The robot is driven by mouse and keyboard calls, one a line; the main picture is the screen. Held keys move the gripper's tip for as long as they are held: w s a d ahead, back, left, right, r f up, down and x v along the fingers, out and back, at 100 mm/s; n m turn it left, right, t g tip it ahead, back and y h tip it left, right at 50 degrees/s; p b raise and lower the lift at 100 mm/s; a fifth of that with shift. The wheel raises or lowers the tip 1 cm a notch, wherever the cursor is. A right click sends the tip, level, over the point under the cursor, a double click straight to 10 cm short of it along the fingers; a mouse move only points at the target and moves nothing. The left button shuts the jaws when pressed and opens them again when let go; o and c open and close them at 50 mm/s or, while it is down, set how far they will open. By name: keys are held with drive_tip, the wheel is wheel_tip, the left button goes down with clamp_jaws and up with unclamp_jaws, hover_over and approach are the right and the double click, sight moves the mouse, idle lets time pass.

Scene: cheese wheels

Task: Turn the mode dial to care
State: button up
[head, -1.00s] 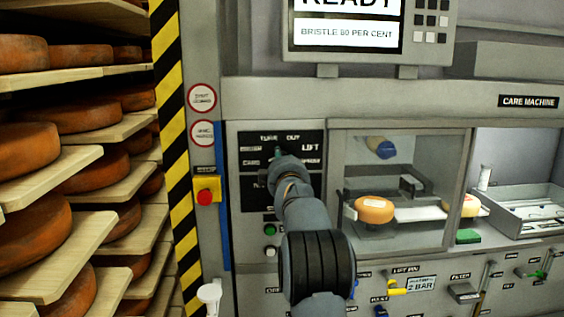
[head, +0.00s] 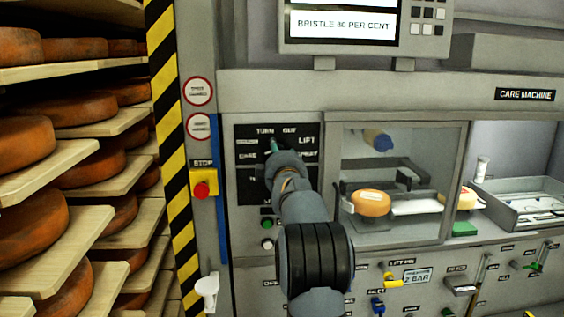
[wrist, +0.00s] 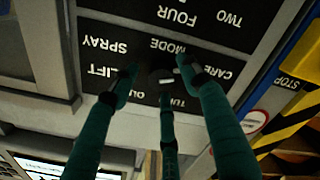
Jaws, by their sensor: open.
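The mode dial (wrist: 162,77) is a small dark knob with a pale mark on a black label panel, seen upside down in the wrist view. I cannot tell which word its mark points at. The word CARE (wrist: 217,66) is printed beside it, with SPRAY and LIFT across from it. My gripper (wrist: 158,72) is open, its green fingers spread around the dial; contact is unclear. In the head view my gripper (head: 274,148) is at the black panel (head: 250,180), and my arm hides the dial. CARE shows there at the panel's left.
A red stop button (head: 201,189) on a yellow plate is left of the panel. Green (head: 267,223) and white (head: 267,244) buttons sit below it. A glazed chamber with an orange cheese wheel (head: 371,203) is at the right. Shelves of cheese wheels stand at the far left.

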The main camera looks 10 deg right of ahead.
drive_tip(key=s+a, duration=0.1)
drive_tip(key=s, duration=1)
drive_tip(key=w+d, duration=0.1)
drive_tip(key=w, duration=1.1)
drive_tip(key=shift+s, duration=0.15)
